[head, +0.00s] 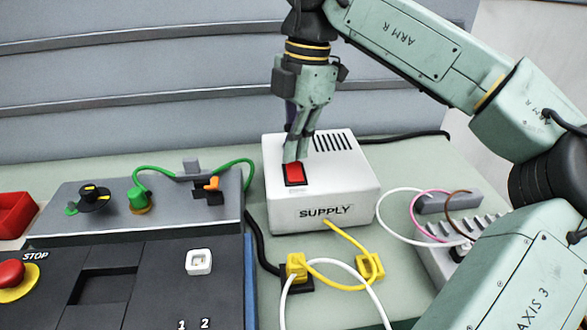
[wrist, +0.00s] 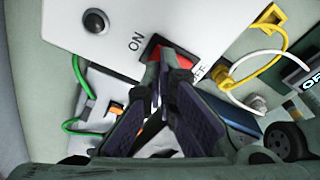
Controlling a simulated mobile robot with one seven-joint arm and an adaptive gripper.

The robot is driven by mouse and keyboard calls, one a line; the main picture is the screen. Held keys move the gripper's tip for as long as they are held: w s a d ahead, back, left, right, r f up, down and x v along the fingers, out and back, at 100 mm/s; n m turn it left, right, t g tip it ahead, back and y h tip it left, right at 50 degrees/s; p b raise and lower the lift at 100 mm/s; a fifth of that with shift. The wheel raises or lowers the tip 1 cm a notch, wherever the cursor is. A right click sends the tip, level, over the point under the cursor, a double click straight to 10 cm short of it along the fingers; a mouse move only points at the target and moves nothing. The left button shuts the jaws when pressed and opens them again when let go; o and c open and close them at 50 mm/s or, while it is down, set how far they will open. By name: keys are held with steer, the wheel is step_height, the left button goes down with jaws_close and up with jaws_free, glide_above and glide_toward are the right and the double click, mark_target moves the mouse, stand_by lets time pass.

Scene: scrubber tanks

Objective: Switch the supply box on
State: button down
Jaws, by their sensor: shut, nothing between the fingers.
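The supply box (head: 345,190) is white, labelled SUPPLY, and stands on the green bench in the head view. Its red rocker switch (head: 294,174) is on the top face at the left. In the wrist view the switch (wrist: 155,52) lies between the words ON and OFF and is partly hidden by my fingers. My gripper (head: 293,158) points down with its fingertips at the far edge of the switch. Its fingers are shut and empty in the wrist view (wrist: 165,68). I cannot tell whether the fingertips touch the switch or which way the rocker is tilted.
A yellow cable (head: 345,238) runs from the box front to yellow plugs. Left are a grey panel (head: 60,205) with a green cable and a dark console (head: 140,290) with a red STOP button (head: 10,272). A terminal block (head: 440,255) with loose wires stands right.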

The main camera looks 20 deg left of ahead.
mark_target(294, 164)
steer(key=shift+f+b, duration=0.45)
steer(key=shift+f, duration=0.25)
stand_by(0.3)
steer(key=shift+r+p, duration=2.95)
steer(key=shift+r, duration=0.6)
